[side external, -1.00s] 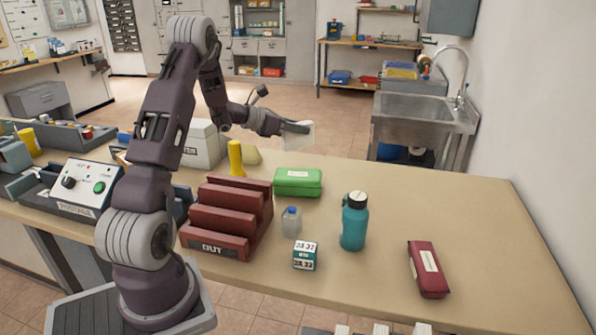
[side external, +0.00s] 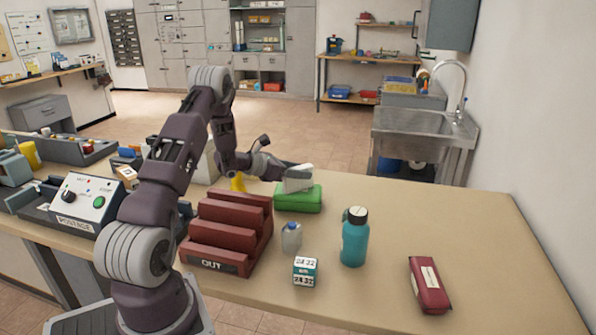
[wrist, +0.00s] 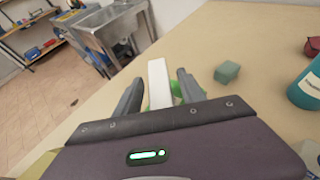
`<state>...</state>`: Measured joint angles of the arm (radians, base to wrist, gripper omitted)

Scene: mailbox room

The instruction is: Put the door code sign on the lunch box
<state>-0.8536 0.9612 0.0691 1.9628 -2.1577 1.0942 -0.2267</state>
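A white plate-like piece (side external: 298,179), which I take for the door code sign, stands at the green lunch box (side external: 298,199). No writing on it is legible. In the wrist view the white sign (wrist: 160,82) stands upright between my fingers, with green from the lunch box beside it. My gripper (wrist: 160,84) has its fingers spread, with gaps visible on both sides of the sign. In the side view my gripper (side external: 288,174) is low over the lunch box, beside the sign. Whether the sign's lower edge rests on the lid is hard to tell.
A clear bottle (side external: 291,238), a number cube (side external: 305,271), a teal flask (side external: 355,238) and a maroon case (side external: 428,284) stand nearer the front. The red OUT rack (side external: 230,228) is left of the lunch box.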

